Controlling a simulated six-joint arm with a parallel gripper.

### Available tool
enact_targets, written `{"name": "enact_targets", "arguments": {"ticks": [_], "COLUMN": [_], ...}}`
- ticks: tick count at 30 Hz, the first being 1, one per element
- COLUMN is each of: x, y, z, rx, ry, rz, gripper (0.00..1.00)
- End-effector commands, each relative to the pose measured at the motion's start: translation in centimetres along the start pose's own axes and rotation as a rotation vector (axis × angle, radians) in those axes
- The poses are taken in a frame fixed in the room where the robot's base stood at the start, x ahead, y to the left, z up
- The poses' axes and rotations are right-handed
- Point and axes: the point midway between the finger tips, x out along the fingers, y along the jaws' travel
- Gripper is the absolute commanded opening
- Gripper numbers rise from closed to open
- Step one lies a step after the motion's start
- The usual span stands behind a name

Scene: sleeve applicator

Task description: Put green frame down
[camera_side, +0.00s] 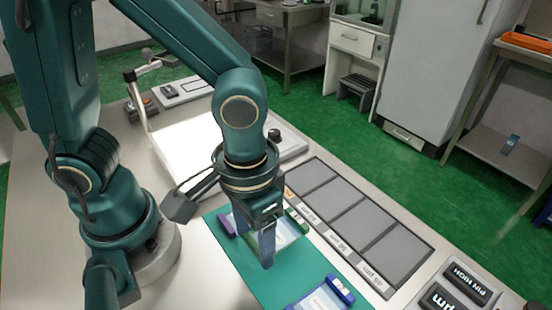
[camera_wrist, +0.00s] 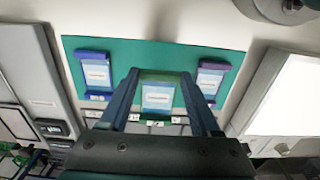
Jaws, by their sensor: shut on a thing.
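The green frame (camera_wrist: 160,76), around a pale sheet with a label, is between the two fingers of my gripper (camera_wrist: 165,108) in the wrist view. My gripper is shut on it. In the side view my gripper (camera_side: 254,234) points down over the teal mat (camera_side: 243,270), and its fingers and wrist hide most of the green frame. I cannot tell whether the frame touches the mat. In the wrist view, a blue frame (camera_wrist: 92,58) lies on the mat to the left and a purple frame (camera_wrist: 213,67) to the right.
In the side view, a row of grey labelled compartments (camera_side: 362,228) runs along the mat's right side. A bright white light panel (camera_side: 188,140) stands behind the mat. Black labelled blocks (camera_side: 460,282) sit at the front right. The blue frame (camera_side: 325,297) is at the near edge.

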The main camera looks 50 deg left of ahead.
Motion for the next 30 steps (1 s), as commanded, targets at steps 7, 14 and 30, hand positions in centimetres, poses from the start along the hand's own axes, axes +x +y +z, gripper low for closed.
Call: {"name": "enact_targets", "arguments": {"ticks": [7, 14, 30], "x": [1.5, 4.3, 4.9], "y": [0.9, 0.9, 0.9], "z": [0.3, 0.3, 0.3], "rx": [-0.002, -0.002, -0.001], "ry": [-0.004, -0.004, -0.001], "rz": [-0.002, -0.002, 0.0], "gripper": [0.01, 0.01, 0.94]}}
